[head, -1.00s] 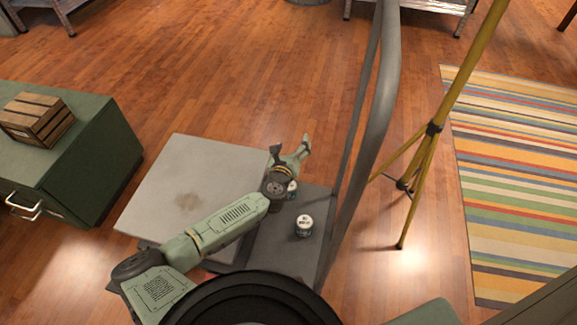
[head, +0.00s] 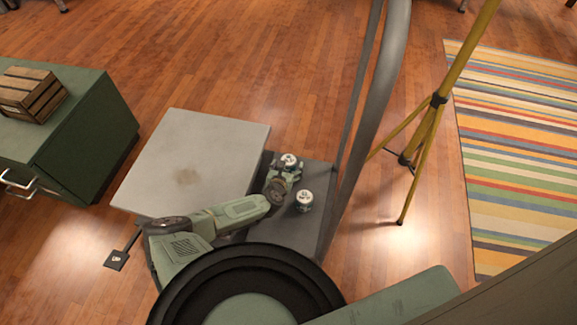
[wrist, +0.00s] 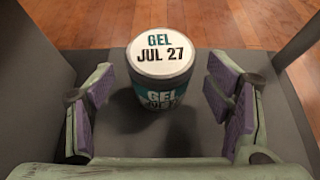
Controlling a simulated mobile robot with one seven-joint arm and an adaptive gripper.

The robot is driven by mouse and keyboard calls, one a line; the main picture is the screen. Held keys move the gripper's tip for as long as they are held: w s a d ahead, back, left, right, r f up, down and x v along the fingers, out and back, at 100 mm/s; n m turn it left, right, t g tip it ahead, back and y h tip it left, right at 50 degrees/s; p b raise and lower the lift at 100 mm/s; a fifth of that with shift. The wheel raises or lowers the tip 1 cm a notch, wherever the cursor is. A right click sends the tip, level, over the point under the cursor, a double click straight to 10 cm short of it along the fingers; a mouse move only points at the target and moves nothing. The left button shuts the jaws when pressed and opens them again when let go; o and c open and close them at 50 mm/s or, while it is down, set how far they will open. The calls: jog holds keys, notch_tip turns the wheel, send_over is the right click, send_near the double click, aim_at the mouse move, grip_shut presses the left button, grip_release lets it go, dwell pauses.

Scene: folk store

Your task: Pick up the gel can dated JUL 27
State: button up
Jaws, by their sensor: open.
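The gel can (wrist: 160,78) stands upright in the wrist view, its white lid reading GEL JUL 27. In the head view this can (head: 289,161) is at the far part of the dark platform (head: 262,224). My gripper (wrist: 165,112) is open, with one purple-padded finger to the can's left and one to its right. The can is a little ahead of the fingers, and neither finger appears to touch it. In the head view my gripper (head: 281,177) is low over the platform just in front of the can, partly hidden by my wrist.
A second similar can (head: 304,201) stands just right of my gripper; its label is unreadable. A raised light grey plate (head: 190,160) lies to the left and a grey upright rail (head: 366,130) to the right. A yellow tripod (head: 438,100) stands beyond the rail.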

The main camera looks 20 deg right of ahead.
jog(key=x, duration=0.2)
jog(key=shift+w+d+f+b, duration=0.15)
jog(key=shift+d+f+b, duration=0.05)
jog(key=shift+b, duration=0.1)
jog(key=shift+c, duration=0.5)
jog(key=c, duration=1.3)
jog(key=shift+r, duration=0.1)
